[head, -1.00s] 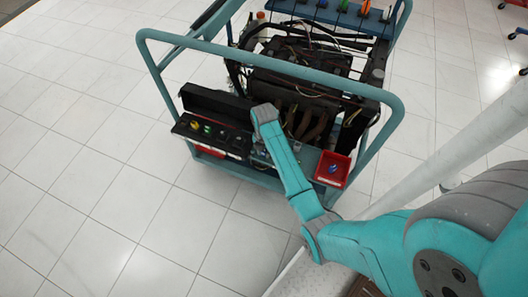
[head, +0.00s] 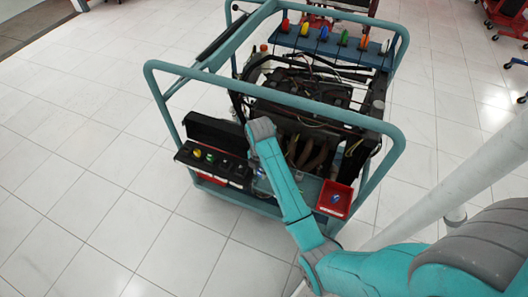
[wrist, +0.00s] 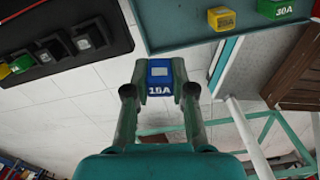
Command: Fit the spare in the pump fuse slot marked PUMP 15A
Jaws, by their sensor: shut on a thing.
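My gripper (wrist: 159,88) is shut on a blue fuse (wrist: 159,78) marked 15A in the wrist view. The fuse sits upright between the fingertips, apart from anything else. The black fuse box (head: 210,163) is on the near left side of the engine stand, with its lid raised. It also shows at the upper left of the wrist view (wrist: 70,72), with a yellow fuse, a green fuse and two dark slots with pale centres. No PUMP label is readable.
A teal shelf (wrist: 180,35) in the wrist view bears a yellow fuse (wrist: 221,18) and a green 30A fuse (wrist: 276,9). A red tray (head: 335,198) with a blue item is right of my arm. The stand's teal rail (head: 270,95) arches over the engine. Floor at left is clear.

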